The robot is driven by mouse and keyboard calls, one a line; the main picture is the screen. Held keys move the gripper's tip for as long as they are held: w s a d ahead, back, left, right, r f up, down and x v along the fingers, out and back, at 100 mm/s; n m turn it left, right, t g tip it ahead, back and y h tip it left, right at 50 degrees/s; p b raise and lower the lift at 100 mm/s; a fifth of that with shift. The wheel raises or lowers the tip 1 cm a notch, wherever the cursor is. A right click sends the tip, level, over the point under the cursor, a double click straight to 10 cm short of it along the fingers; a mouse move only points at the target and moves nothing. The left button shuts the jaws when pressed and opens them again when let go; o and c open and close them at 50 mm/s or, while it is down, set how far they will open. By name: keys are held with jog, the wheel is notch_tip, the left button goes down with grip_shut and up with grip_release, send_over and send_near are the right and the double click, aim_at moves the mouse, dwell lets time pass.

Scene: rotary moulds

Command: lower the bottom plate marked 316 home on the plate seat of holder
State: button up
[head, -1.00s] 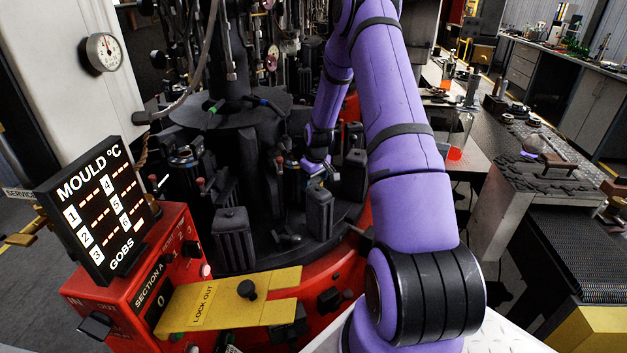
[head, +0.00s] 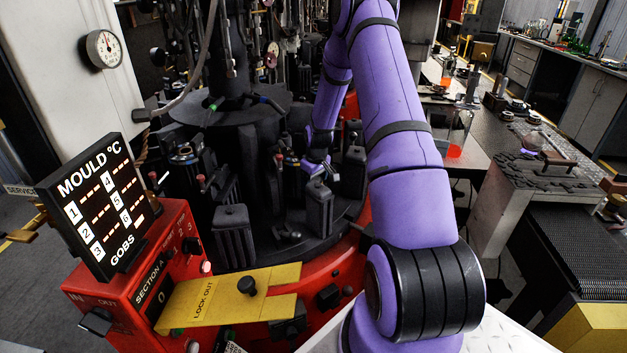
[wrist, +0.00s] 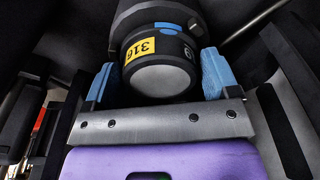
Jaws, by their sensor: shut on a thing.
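The bottom plate marked 316 (wrist: 160,72) is a dark round piece with a yellow 316 label and a grey end face, seen in the wrist view. My gripper (wrist: 158,78) is shut on it, with one blue finger pad on each side. Beyond the plate a larger dark round part (wrist: 150,14) shows, likely the holder; whether the plate touches it I cannot tell. In the head view my gripper (head: 315,165) is small, down among the black moulds of the machine, and the plate cannot be made out there.
Black mould blocks (head: 233,238) stand around the dark round table. A red control box (head: 180,265) with a yellow lock-out plate (head: 225,300) and a temperature display (head: 100,208) is at front left. Dark walls crowd both sides of my gripper in the wrist view.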

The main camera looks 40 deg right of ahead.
jog(key=shift+f, duration=0.2)
jog(key=o, duration=1)
jog(key=shift+s, duration=0.1)
jog(key=shift+s+f, duration=0.1)
jog(key=shift+d+r, duration=0.1)
jog(key=shift+r, duration=0.4)
jog(key=r, duration=0.7)
jog(key=s+r, duration=0.1)
jog(key=r, duration=0.2)
jog(key=shift+a+r, duration=0.15)
jog(key=shift+a, duration=0.05)
jog(key=shift+r, duration=3.5)
